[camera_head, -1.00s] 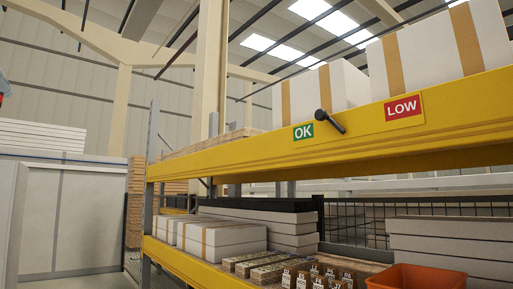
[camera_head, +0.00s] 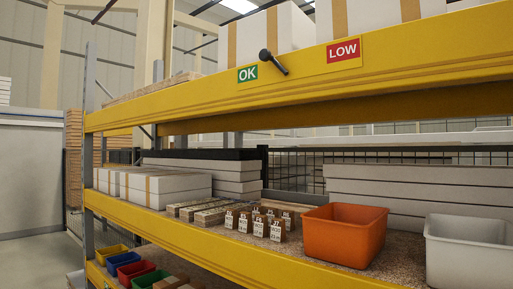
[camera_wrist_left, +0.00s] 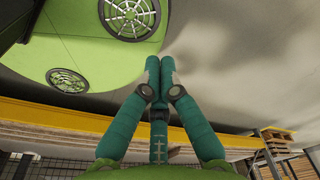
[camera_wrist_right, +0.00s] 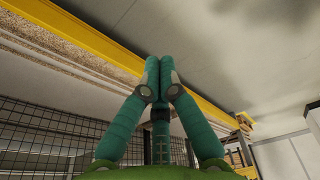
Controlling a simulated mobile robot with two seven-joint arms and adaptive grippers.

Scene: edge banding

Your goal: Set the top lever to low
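The top lever (camera_head: 273,61) is a short black handle with a round knob on the yellow upper shelf beam (camera_head: 200,98). It sits between the green OK sign (camera_head: 247,73) and the red LOW sign (camera_head: 344,50), its knob tilted up-left toward OK. Neither gripper shows in the head view. In the left wrist view my left gripper (camera_wrist_left: 153,75) has its teal fingers together, with nothing seen between them. In the right wrist view my right gripper (camera_wrist_right: 153,75) also has its fingers together and looks empty. Neither wrist view shows the lever.
An orange bin (camera_head: 343,236) and a grey bin (camera_head: 466,254) stand on the lower shelf beside several small labelled blocks (camera_head: 259,222). White boxes (camera_head: 272,38) sit on the top shelf. A lower yellow beam (camera_head: 215,247) runs along the front.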

